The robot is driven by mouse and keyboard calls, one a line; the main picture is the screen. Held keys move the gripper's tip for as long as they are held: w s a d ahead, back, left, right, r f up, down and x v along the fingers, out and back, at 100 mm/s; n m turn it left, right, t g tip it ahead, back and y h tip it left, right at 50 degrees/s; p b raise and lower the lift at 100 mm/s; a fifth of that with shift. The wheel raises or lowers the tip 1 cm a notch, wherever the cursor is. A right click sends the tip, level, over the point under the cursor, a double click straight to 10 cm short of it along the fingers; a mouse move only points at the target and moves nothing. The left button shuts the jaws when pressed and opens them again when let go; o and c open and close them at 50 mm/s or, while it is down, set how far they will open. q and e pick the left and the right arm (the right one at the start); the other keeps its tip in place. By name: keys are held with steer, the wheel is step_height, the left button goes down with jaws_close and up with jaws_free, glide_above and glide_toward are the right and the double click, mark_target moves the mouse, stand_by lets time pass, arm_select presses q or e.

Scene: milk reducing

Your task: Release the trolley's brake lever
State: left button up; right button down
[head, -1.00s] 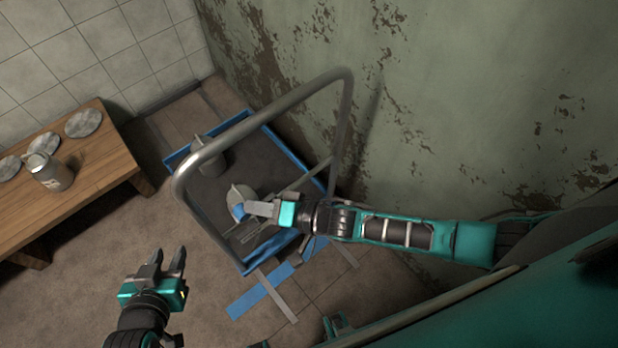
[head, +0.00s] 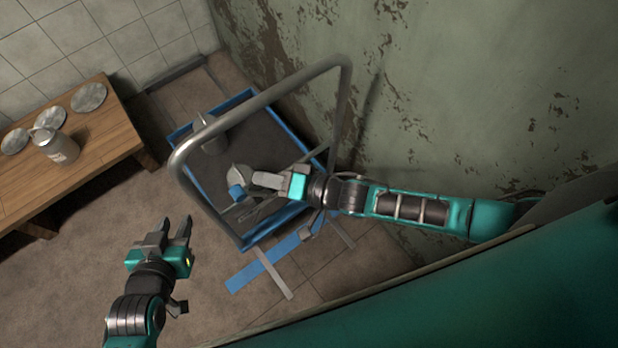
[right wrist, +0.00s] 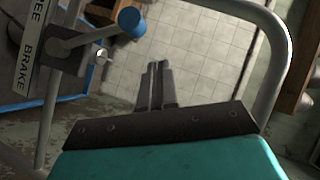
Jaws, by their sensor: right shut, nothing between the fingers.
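The trolley has a tall grey tube handle (head: 260,98) and a blue-rimmed deck (head: 180,163). Its brake lever, with a blue knob (right wrist: 131,22), shows in the right wrist view beside a plate (right wrist: 24,62) marked BRAKE at the lower end and "EE" above. The lever reaches from its pivot toward the upper right. In the head view the knob (head: 236,193) is small, close to the fingertips. My right gripper (head: 256,181) is shut and empty; its fingers (right wrist: 157,68) point up, right of and below the knob, apparently apart from it. My left gripper (head: 176,224) is open and empty over the floor.
A wooden bench (head: 100,150) at left holds a can (head: 58,147) and round lids. A peeling wall (head: 470,90) is close at right.

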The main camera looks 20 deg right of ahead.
steer(key=a+r+v, duration=0.1)
steer(key=v, duration=0.7)
steer(key=shift+s+d+r, duration=0.25)
steer(key=shift+s+d, duration=0.05)
steer(key=shift+s, duration=0.1)
steer(key=d+f+n+t+h, duration=0.1)
steer(key=d+n+h, duration=0.4)
steer(key=d+h, duration=0.4)
steer(key=shift+d+t+h, duration=0.3)
steer(key=shift+d, duration=0.25)
